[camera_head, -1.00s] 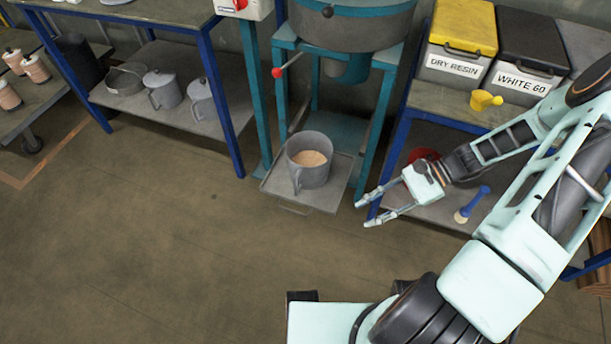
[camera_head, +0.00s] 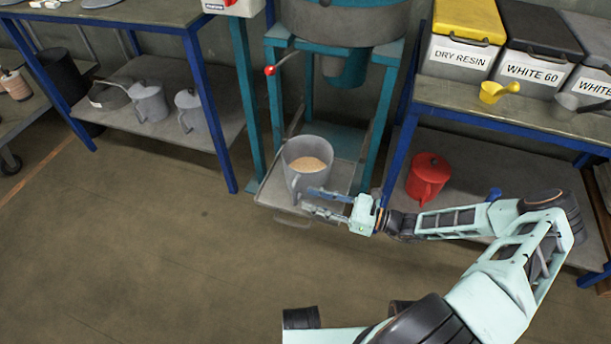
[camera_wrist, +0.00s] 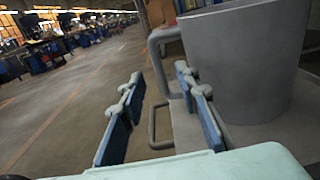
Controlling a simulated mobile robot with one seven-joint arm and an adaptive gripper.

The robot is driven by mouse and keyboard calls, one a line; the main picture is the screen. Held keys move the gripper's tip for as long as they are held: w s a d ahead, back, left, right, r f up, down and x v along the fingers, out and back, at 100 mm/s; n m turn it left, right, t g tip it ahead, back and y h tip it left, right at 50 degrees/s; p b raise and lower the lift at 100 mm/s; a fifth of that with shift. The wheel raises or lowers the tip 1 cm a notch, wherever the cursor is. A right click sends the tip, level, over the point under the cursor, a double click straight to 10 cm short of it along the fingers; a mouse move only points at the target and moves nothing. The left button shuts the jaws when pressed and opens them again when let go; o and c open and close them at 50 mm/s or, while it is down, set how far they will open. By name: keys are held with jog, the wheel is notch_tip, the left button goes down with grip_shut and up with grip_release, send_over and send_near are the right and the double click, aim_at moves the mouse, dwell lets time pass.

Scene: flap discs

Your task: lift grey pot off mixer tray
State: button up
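The grey pot (camera_head: 306,161) stands upright on the mixer tray (camera_head: 272,190) and holds tan grainy material. Its handle (camera_head: 297,187) faces the front. In the wrist view the pot (camera_wrist: 240,65) fills the upper right, with its handle (camera_wrist: 158,55) on its left side. My gripper (camera_head: 309,202) is beside the handle at the tray's front right. In the wrist view my gripper (camera_wrist: 160,87) is open, its blue-padded fingers apart with nothing between them. The handle is ahead of the fingertips, near the right finger. Whether that finger touches the pot I cannot tell.
The teal mixer (camera_head: 347,70) stands over the back of the tray, with a red-knobbed lever (camera_head: 270,70) at its left. A blue-legged bench at right holds a yellow scoop (camera_head: 494,92); a red pot (camera_head: 428,178) sits on its lower shelf. The floor in front is clear.

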aim_at(294, 193)
jog(key=b+x, duration=0.2)
jog(key=x, duration=0.4)
jog(key=shift+a, duration=0.2)
jog(key=shift+c, duration=0.7)
grip_shut()
jog(key=shift+r, duration=0.25)
